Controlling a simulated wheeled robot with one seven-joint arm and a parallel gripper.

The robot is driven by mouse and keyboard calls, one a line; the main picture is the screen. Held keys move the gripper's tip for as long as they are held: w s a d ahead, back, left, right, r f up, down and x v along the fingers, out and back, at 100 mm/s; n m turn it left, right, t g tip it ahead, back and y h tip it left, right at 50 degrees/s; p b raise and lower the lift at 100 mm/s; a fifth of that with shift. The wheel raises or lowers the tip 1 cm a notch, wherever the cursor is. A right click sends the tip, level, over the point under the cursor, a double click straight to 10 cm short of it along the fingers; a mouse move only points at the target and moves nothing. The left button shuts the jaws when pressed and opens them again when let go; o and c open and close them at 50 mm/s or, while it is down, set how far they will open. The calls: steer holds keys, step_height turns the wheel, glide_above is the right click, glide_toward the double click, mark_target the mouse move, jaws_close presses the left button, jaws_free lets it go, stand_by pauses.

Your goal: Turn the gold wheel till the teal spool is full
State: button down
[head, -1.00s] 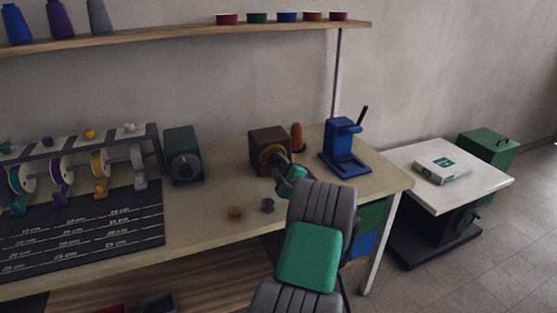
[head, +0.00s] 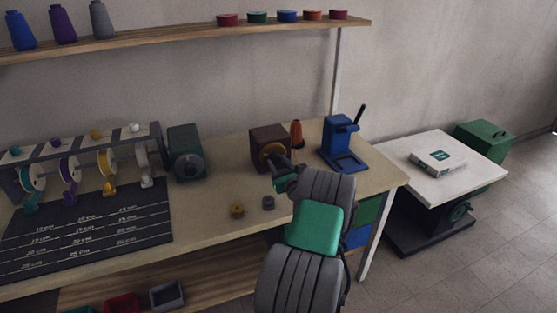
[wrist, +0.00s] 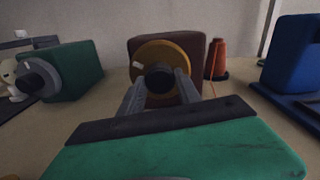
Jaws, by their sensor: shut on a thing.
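The gold wheel (head: 270,154) is on the front of a brown box (head: 262,138) on the bench. In the wrist view the gold wheel (wrist: 178,57) has a dark round hub (wrist: 159,79) and a pale mark at its upper left. My gripper (wrist: 160,86) is shut on the wheel's hub, one finger on each side. In the head view my gripper (head: 277,168) is partly hidden by my arm. A white-sided spool with teal (head: 34,177) hangs leftmost on the rack; how full it is cannot be made out.
An orange cone (wrist: 219,58) stands right of the brown box, a blue press (head: 342,145) beyond it. A green box with a grey dial (head: 187,152) stands left. Two small pieces, one gold (head: 237,211), one grey (head: 268,203), lie in front.

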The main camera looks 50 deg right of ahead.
steer(key=shift+m+p, duration=0.45)
steer(key=shift+m, duration=0.55)
steer(key=c, duration=0.9)
jaws_free()
steer(key=shift+o, duration=0.2)
steer(key=shift+s, duration=0.1)
steer(key=b+v, duration=0.1)
steer(key=v, duration=0.6)
steer(key=shift+s+a, duration=0.15)
steer(key=shift+s, duration=0.15)
steer(key=shift+w, duration=0.1)
